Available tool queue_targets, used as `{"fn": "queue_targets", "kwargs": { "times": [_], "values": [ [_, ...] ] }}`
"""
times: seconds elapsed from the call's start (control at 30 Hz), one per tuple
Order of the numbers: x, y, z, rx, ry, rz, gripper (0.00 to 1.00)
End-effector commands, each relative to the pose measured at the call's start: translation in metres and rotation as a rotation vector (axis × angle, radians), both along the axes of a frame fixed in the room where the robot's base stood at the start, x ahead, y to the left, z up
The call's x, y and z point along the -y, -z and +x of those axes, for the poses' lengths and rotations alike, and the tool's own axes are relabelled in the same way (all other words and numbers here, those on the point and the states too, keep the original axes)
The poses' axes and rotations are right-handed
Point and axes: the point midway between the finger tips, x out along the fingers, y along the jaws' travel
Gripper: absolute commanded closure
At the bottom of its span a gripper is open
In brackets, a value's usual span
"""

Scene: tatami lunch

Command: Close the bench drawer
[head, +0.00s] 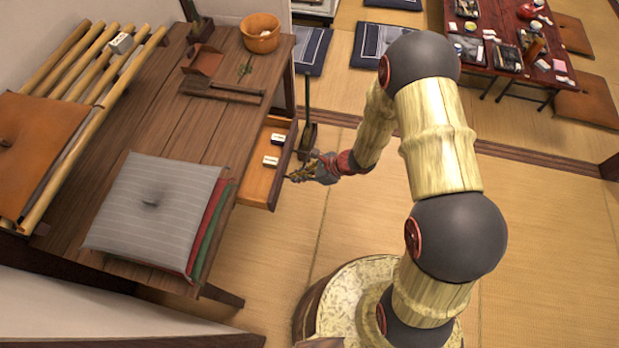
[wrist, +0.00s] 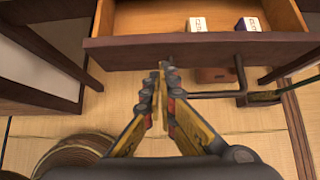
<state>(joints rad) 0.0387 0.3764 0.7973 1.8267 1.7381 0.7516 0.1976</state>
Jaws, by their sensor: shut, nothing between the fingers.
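The bench drawer (head: 262,180) stands open, pulled out to the right from under the wooden bench (head: 175,120). Its dark front panel (wrist: 200,48) spans the upper part of the wrist view. Two small white-topped boxes lie inside, one nearer (head: 271,161) and one farther (head: 278,138); both also show at the top of the wrist view. My gripper (head: 290,177) is shut and empty, just outside the drawer front. In the wrist view its fingertips (wrist: 163,68) are near the panel's lower edge; I cannot tell whether they touch it.
A dark upright rod with a base (head: 307,130) stands beside the drawer's far end. On the bench lie a striped grey cushion (head: 155,205), a wooden mallet-like tool (head: 225,88) and an orange bowl (head: 260,38).

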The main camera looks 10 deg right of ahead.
Motion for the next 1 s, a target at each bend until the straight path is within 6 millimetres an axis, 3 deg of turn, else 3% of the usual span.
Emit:
{"fn": "queue_targets", "kwargs": {
  "times": [0.2, 0.67, 0.77, 1.0],
  "values": [
    [-0.019, 0.0, 0.006, 0.0, -0.001, 0.0, 1.0],
    [-0.024, -0.001, 0.009, 0.001, -0.001, 0.001, 1.0],
    [-0.035, 0.0, 0.012, 0.002, -0.005, 0.0, 1.0],
    [-0.09, 0.001, 0.031, 0.004, -0.008, 0.001, 1.0]
  ]
}}
